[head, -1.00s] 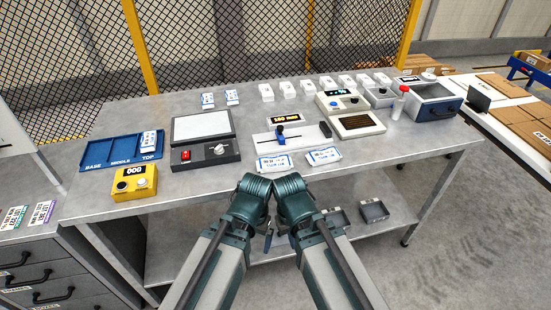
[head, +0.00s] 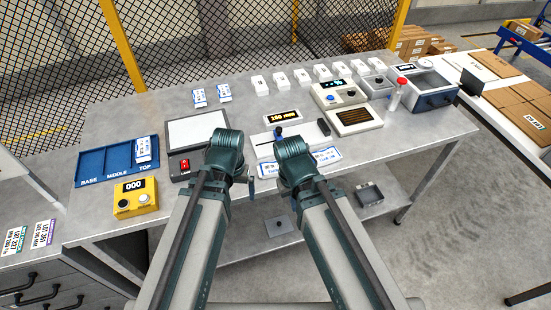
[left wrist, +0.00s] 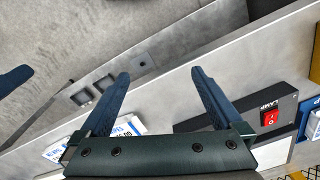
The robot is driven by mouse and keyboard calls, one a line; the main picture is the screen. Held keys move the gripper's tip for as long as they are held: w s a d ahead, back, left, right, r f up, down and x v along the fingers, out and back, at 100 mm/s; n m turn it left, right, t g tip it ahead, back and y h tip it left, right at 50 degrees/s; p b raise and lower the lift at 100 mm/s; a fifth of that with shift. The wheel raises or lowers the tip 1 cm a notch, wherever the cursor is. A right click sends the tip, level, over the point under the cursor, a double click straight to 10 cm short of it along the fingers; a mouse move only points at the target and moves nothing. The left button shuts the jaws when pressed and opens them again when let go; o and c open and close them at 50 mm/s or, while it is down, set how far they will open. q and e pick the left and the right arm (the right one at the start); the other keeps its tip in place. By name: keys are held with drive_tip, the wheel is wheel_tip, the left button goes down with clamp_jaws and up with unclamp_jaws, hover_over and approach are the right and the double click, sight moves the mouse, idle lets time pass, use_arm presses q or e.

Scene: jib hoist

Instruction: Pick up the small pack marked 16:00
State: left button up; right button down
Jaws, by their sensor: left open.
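Several small white packs with blue print show in the head view, their marks too small to read, so I cannot tell which says 16:00. One pack (head: 325,157) lies at the table's front, with another (head: 267,170) to its left, partly covered by my right wrist. Two packs (head: 199,97) (head: 224,93) stand at the back left. One (head: 144,150) is in the blue tray. My left gripper (left wrist: 160,74) is open and empty in the left wrist view, with a pack (left wrist: 131,125) partly behind a finger. My right gripper (head: 293,165) is near the front packs; its fingertips are hidden.
The blue tray (head: 93,163) and yellow counter (head: 135,196) stand at the left. A box with a red switch (head: 184,165) is beside my left wrist. A brown-topped device (head: 355,116), a blue-grey box (head: 432,98) and several white blocks (head: 301,76) stand farther back. The front right of the table is clear.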

use_arm(q)
drive_tip(key=w+a+r+n+h+p, duration=0.1)
drive_tip(key=w+a+r+n+p, duration=0.1)
drive_tip(key=w+r+n+p, duration=0.4)
use_arm(e)
wheel_tip(320, 180, up, 8)
drive_tip(key=f, duration=0.1)
use_arm(q)
drive_tip(key=n+h, duration=0.4)
drive_tip(key=n, duration=1.2)
approach(275, 166)
drive_tip(key=shift+t, duration=0.4)
drive_tip(key=b+x, duration=0.1)
drive_tip(key=b, duration=0.1)
drive_tip(key=b+x, duration=0.1)
drive_tip(key=b, duration=0.2)
drive_tip(key=b+x, duration=0.2)
drive_tip(key=shift+s+d+b, duration=0.2)
drive_tip(key=shift+s+b, duration=0.15)
use_arm(e)
wheel_tip(275, 166, down, 8)
drive_tip(key=shift+w+r, duration=0.2)
use_arm(q)
drive_tip(key=shift+f, duration=0.15)
use_arm(e)
drive_tip(key=shift+f, duration=0.1)
